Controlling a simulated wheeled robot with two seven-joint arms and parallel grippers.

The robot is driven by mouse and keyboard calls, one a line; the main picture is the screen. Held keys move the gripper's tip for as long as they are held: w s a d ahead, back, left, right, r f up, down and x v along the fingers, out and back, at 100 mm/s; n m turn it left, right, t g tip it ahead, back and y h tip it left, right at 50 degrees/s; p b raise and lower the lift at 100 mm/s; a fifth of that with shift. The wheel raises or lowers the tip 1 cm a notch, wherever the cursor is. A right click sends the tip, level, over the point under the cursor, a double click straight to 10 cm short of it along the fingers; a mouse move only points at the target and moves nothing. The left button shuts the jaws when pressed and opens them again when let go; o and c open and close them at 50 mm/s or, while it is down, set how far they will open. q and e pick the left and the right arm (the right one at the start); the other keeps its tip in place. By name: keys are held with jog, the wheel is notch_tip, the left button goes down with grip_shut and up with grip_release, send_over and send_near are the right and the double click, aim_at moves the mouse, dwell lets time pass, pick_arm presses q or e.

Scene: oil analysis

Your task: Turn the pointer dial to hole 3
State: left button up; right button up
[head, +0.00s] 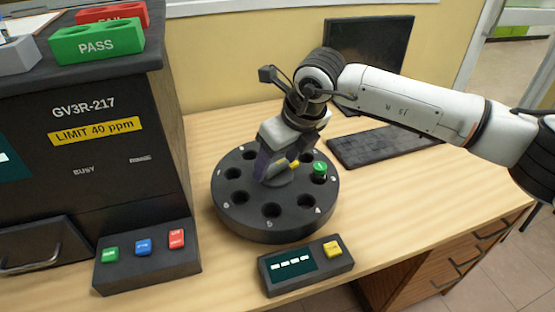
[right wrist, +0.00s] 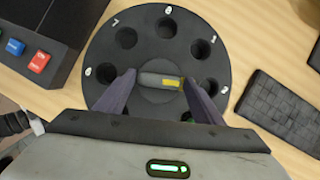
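The round black dial (head: 232,215) with several numbered holes stands on the desk; it also fills the upper middle of the right wrist view (right wrist: 100,60). The grey pointer (right wrist: 158,79) with a yellow end lies at its centre, the yellow end towards the right in that view. In the head view its yellow end (head: 294,164) shows beside my gripper. A green-capped vial (head: 320,169) stands in a hole by the number 3. My right gripper (right wrist: 159,80) is over the centre, fingers apart at the pointer's two ends; contact is unclear. My left gripper is out of view.
A small display box (head: 306,267) with a yellow button stands in front of the dial. A large black analyser (head: 90,150) with coloured buttons stands at left. A keyboard (head: 380,147) and monitor (head: 370,50) are behind at right. Bare desk lies right of the dial.

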jog(key=c, duration=0.6)
jog(key=shift+f+m+b, duration=0.1)
jog(key=shift+m+b, duration=0.3)
jog(key=shift+b, duration=0.1)
jog(key=shift+a+m+t+h+b, duration=0.1)
jog(key=shift+m+t+h+b, duration=0.2)
jog(key=shift+m+b, duration=0.3)
jog(key=shift+f+m+h+b, duration=0.1)
jog(key=shift+m+h+b, duration=0.2)
jog(key=shift+m+b, duration=0.6)
jog(key=m+b, duration=0.2)
jog(key=shift+a+h+b, duration=0.15)
jog(key=shift+h+b, duration=0.15)
jog(key=shift+h, duration=0.1)
jog(key=shift+m+t+h+b, duration=0.35)
jog(key=shift+m+b, duration=0.3)
jog(key=shift+m, duration=0.35)
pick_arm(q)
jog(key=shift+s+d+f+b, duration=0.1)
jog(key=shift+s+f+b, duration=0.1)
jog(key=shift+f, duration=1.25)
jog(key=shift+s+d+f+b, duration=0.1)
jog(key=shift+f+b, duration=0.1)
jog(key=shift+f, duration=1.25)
pick_arm(e)
jog(key=shift+r+m+h, duration=0.25)
jog(key=shift+m+h, duration=0.1)
jog(key=shift+m, duration=0.25)
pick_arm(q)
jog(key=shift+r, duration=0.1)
